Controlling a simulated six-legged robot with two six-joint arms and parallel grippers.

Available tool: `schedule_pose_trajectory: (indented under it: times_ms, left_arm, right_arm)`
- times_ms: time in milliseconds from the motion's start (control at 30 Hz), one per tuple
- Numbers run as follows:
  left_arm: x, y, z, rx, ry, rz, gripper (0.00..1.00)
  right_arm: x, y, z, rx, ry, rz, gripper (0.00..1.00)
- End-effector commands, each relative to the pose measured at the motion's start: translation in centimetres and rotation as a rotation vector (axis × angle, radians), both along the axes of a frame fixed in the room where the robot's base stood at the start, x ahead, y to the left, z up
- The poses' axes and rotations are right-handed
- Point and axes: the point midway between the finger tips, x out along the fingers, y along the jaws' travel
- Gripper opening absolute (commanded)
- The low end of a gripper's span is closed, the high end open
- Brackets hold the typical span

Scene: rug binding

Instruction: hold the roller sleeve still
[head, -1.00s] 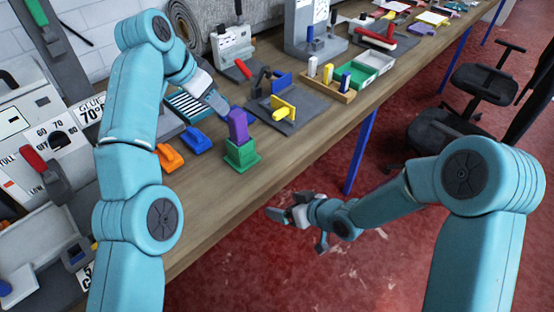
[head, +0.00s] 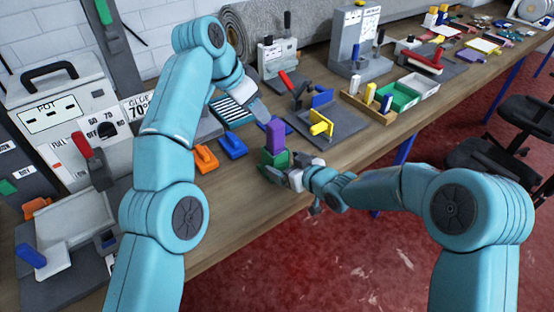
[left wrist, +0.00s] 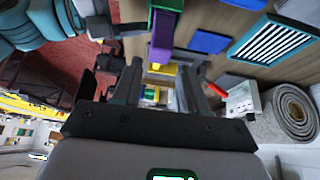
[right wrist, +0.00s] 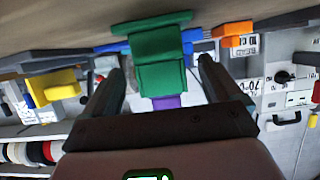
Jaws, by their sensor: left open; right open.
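Nothing in view is clearly marked as the roller sleeve. A purple upright block (head: 275,134) stands in a green stepped base (head: 272,158) near the bench's front edge. My right gripper (head: 280,174) is open just in front of the green base. In the right wrist view the green base (right wrist: 160,72) shows between the spread fingers, with the purple block (right wrist: 167,102) beyond; contact cannot be told. My left gripper (head: 258,108) is open above the bench, behind the purple block. In the left wrist view the purple block (left wrist: 163,35) appears ahead of its fingers.
Orange (head: 206,158) and blue (head: 232,146) pieces lie left of the base. A yellow piece (head: 321,125) sits on a grey plate behind right. A red roller-like piece (head: 420,62) is farther along the bench. A glue pot machine (head: 60,115) stands at left.

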Motion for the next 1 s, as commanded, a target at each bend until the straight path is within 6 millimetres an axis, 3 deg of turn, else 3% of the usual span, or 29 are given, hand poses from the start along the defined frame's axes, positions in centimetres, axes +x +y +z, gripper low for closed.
schedule_pose_trajectory:
  times_ms: [300,667,900,1000]
  left_arm:
    - [0.0,0.0,0.0,0.0,0.0,0.0,0.43]
    - [0.0,0.0,0.0,0.0,0.0,0.0,0.43]
    - [0.0,0.0,0.0,0.0,0.0,0.0,0.43]
    - [0.0,0.0,0.0,-0.005,0.0,-0.006,0.68]
  right_arm:
    - [3.5,2.6,-1.8,0.0,0.001,0.001,0.92]
    - [3.9,2.9,-2.0,0.0,0.001,0.0,0.92]
    - [3.9,2.9,-2.0,0.001,0.001,0.0,0.26]
    - [3.9,2.8,-2.0,0.001,0.0,0.0,0.26]
